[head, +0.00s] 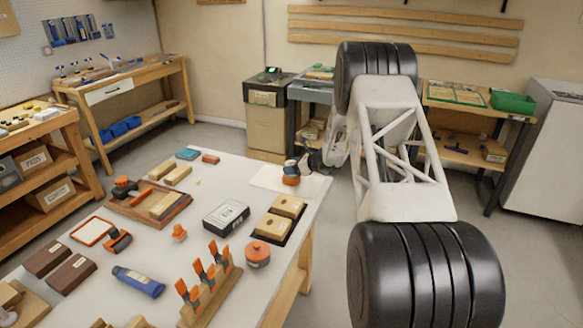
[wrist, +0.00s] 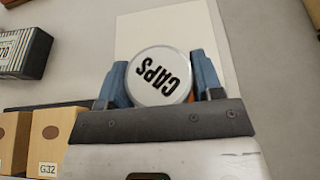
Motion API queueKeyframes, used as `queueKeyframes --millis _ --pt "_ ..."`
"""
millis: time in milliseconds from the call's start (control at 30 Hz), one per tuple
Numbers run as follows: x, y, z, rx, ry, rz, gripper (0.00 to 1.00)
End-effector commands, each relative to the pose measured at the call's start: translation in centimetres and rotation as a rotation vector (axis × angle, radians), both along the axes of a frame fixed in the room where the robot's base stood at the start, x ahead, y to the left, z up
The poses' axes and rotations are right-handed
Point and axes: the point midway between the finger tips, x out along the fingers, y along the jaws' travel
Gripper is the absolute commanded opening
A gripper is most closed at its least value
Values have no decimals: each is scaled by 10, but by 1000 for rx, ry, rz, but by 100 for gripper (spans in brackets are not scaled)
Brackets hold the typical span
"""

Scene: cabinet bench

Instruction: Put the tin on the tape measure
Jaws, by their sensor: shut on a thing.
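In the head view my gripper (head: 291,167) is over a white sheet (head: 262,177) at the far right of the table, with an orange rounded body (head: 291,180) just below the fingers. This orange looks like the tin's side, but the fingers hide part of it. Two orange-and-black objects, one in the wooden tray (head: 125,188) and one farther front (head: 117,241), could be the tape measure; I cannot tell which.
A black-and-white box (head: 226,215) and wooden blocks marked G32 (wrist: 58,140) stand near the sheet. An orange lidded pot (head: 258,254) and a rack of orange-handled clamps (head: 212,290) stand at the front. Bare table lies between the tray and the box.

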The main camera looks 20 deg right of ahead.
Motion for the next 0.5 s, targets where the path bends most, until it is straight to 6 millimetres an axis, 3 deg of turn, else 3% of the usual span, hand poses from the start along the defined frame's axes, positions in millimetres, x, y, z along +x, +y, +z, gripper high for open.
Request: queueKeyframes --millis 167,200,333,500 --pt "0 0 -3 0 0 0 34" --pt "0 0 -3 0 0 0 66" --pt "0 0 -3 0 0 0 86" --pt "0 0 -3 0 0 0 86"
